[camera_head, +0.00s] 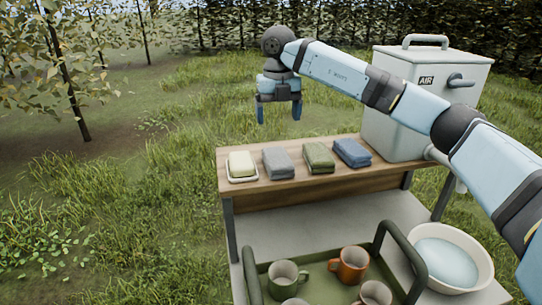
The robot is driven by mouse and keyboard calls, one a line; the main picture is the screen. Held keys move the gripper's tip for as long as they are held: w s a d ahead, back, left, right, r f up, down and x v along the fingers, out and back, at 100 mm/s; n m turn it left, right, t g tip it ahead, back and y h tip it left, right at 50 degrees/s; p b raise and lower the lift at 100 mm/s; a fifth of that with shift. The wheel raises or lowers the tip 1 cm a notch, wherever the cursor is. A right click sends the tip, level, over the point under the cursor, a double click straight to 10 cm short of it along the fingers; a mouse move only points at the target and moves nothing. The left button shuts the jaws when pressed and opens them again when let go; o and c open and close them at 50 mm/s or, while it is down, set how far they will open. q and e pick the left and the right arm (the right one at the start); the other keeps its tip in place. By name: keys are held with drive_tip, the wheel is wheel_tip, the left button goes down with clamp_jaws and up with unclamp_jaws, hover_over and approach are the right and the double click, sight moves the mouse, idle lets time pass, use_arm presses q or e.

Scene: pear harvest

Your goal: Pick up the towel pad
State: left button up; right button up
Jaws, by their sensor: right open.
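Three folded, pad-like cloths lie in a row on the wooden shelf: a grey one (278,163), a green one (318,157) and a blue one (352,152). I cannot tell which of them is the towel pad. My right gripper (279,115) hangs fingers down, open and empty, in the air above and behind the row, nearest in the picture to the grey cloth. It touches nothing. My left gripper is not in view.
A cream bar in a white dish (230,179) sits at the shelf's left end. A grey AIR-labelled box (388,140) stands at the right, under my right arm. Below are a green handled tray (321,280) with several mugs and a white basin (484,262). Grass surrounds the stand.

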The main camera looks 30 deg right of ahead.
sight(277, 156)
drive_tip(key=f, duration=0.1)
drive_tip(key=s+f, duration=0.1)
drive_tip(key=f, duration=0.1)
drive_tip(key=shift+f, duration=0.15)
drive_tip(key=f, duration=0.3)
drive_tip(key=shift+w+f, duration=0.2)
drive_tip(key=shift+w, duration=0.1)
drive_tip(key=shift+f+p, duration=0.3)
drive_tip(key=shift+f, duration=0.45)
wheel_tip(277, 156, down, 4)
drive_tip(key=shift+w+f+p, duration=0.15)
drive_tip(key=shift+p, duration=0.2)
drive_tip(key=shift+f, duration=0.35)
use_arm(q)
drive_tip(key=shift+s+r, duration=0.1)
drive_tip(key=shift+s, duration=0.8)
use_arm(e)
drive_tip(key=c, duration=0.7)
drive_tip(key=shift+r, duration=0.1)
use_arm(q)
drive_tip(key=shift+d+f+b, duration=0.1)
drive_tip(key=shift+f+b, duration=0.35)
drive_tip(key=shift+b, duration=0.15)
use_arm(e)
wheel_tip(277, 156, up, 20)
